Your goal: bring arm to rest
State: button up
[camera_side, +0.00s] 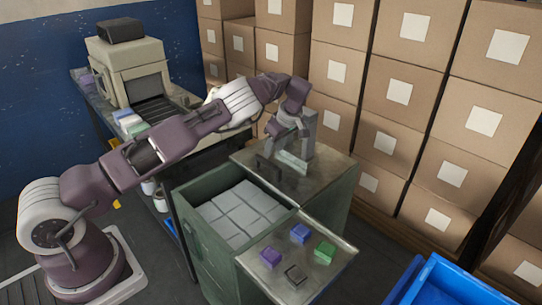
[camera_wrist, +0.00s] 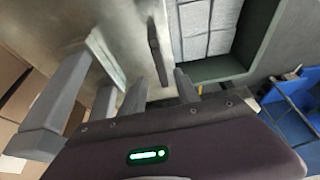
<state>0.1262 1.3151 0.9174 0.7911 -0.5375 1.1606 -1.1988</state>
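My gripper (camera_side: 293,152) is low over the metal top (camera_side: 323,168) at the back of the green cabinet, with its fingers pointing down. Its grey fingers stand apart, and it looks open. A pale patch shows below the fingers in the side view; I cannot tell whether it is a reflection or an object. In the wrist view the fingers (camera_wrist: 125,88) spread over the metal top (camera_wrist: 128,30). A dark bar handle (camera_side: 266,168) lies beside the gripper on its left; it also shows in the wrist view (camera_wrist: 158,52).
The green cabinet (camera_side: 206,246) has an open bay of white blocks (camera_side: 240,212). Purple (camera_side: 271,257), blue (camera_side: 300,233), green (camera_side: 325,252) and dark (camera_side: 295,274) blocks lie on its front ledge. Stacked cartons (camera_side: 390,90) stand behind; a blue bin (camera_side: 445,283) is front right.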

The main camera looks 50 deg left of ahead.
jog(key=shift+d+r, duration=0.15)
jog(key=shift+r, duration=0.2)
jog(key=s+r+t+h, duration=0.15)
jog(key=s+r, duration=0.25)
jog(key=r, duration=0.8)
jog(key=s+d+r+m+t+h, duration=0.2)
jog(key=s+d+r+m+h, duration=0.35)
jog(key=s+r, duration=0.8)
jog(key=s+d+m+y, duration=0.1)
jog(key=s+d+m, duration=0.2)
jog(key=s, duration=0.5)
jog(key=s+d+f+m+t, duration=0.1)
jog(key=s+d+m, duration=0.3)
jog(key=s, duration=0.4)
jog(key=s+d+m+t+y, duration=0.1)
jog(key=s+d+m, duration=0.3)
jog(key=s, duration=0.4)
jog(key=shift+s+d+f+m+y, duration=0.25)
jog(key=shift+s+m+y, duration=0.1)
jog(key=shift+m, duration=0.4)
